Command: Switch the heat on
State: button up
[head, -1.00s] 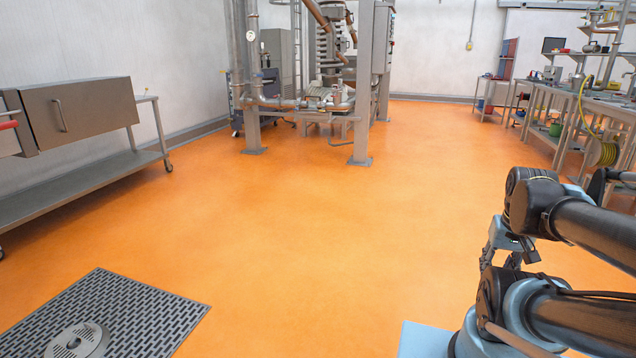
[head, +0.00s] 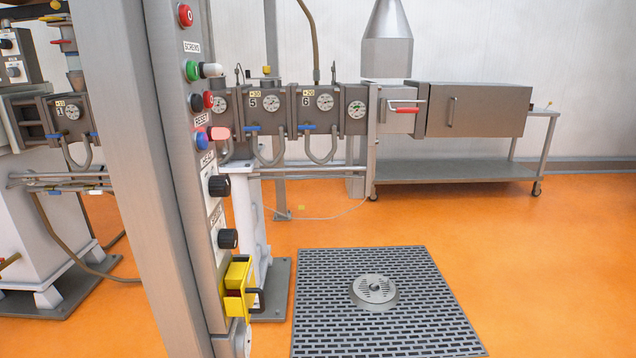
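A narrow control panel (head: 196,140) on a grey upright post stands left of centre in the head view, seen at a steep angle. My gripper is not in view.
A yellow box (head: 238,283) juts from the panel's lower end. Behind runs a row of grey barrel blocks with gauges (head: 272,103). A floor grate (head: 340,320) lies right of the panel. A grey cabinet on a bench (head: 480,110) stands behind; orange floor is clear at right.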

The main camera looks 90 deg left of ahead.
aim_at(220, 186)
jog(key=u, duration=3.95)
jog(key=i, duration=1)
jog(key=u, duration=0.7)
